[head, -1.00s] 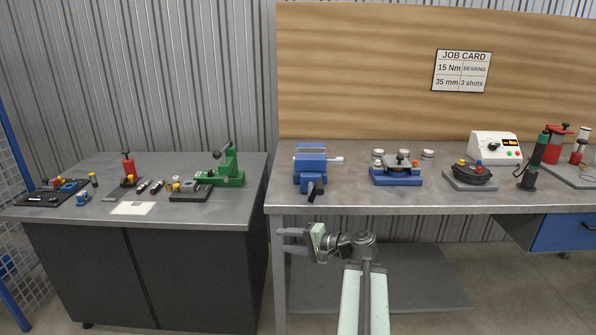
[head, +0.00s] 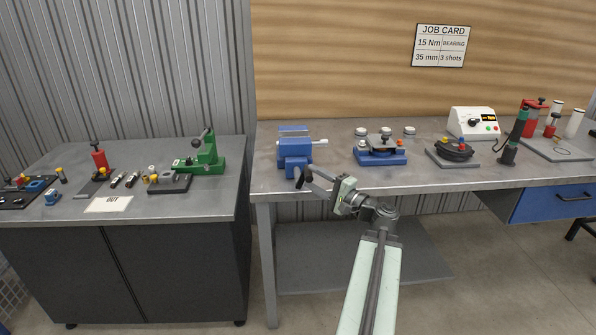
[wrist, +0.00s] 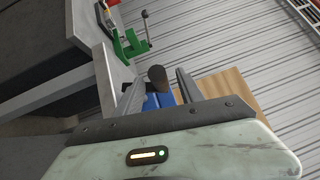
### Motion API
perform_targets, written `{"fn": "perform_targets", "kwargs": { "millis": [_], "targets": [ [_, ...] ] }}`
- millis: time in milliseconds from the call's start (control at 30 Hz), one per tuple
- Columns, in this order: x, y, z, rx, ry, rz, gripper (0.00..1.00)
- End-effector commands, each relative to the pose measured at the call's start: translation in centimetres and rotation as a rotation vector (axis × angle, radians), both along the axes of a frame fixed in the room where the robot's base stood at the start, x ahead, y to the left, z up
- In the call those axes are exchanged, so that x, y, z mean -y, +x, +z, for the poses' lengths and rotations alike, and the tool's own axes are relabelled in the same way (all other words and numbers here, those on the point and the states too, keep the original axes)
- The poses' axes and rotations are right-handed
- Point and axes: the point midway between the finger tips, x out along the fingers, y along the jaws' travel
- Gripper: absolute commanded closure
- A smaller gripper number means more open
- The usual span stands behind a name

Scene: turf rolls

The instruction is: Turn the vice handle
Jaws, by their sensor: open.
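The blue vice (head: 294,150) stands at the left front edge of the right bench, with a pale bar at its right side. Its dark handle (head: 299,178) sticks out at the front, partly overlapped by my gripper. My gripper (head: 309,178) is open at the vice's front, at about bench-top height. In the wrist view the handle's dark rounded end (wrist: 157,74) shows between my two spread fingers, with blue vice body (wrist: 160,100) behind it. I cannot tell whether a finger touches the handle.
The bench's front edge (head: 400,189) lies just beside my arm. A blue fixture (head: 380,156) stands to the right of the vice. A green press (head: 203,158) stands on the left bench. There is a gap between the benches.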

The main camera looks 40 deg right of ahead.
Motion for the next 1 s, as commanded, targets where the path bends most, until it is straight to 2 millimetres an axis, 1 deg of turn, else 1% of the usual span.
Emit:
{"fn": "perform_targets", "kwargs": {
  "millis": [33,100,233,367,567,600,667,700,733,767,1000],
  "targets": [
    [-0.1,1.3,0.3,0.000,0.000,0.005,0.55],
    [-0.4,2.7,0.4,0.000,0.000,0.007,0.55],
    [-0.7,4.6,0.6,0.000,0.000,0.009,0.55],
    [-0.8,5.3,0.6,0.000,-0.001,0.008,0.55],
    [-0.9,5.4,0.6,0.000,-0.001,0.008,0.55],
    [-0.9,5.4,0.6,-0.001,-0.001,0.008,0.58],
    [-0.9,5.4,0.6,-0.001,-0.001,0.009,0.74],
    [-0.9,5.4,0.6,-0.001,-0.001,0.009,0.86],
    [-0.9,5.4,0.6,-0.001,-0.001,0.009,0.94],
    [-0.9,5.4,0.6,-0.001,-0.001,0.009,1.00],
    [-0.9,5.5,0.6,-0.001,-0.001,0.010,1.00]
  ]
}}
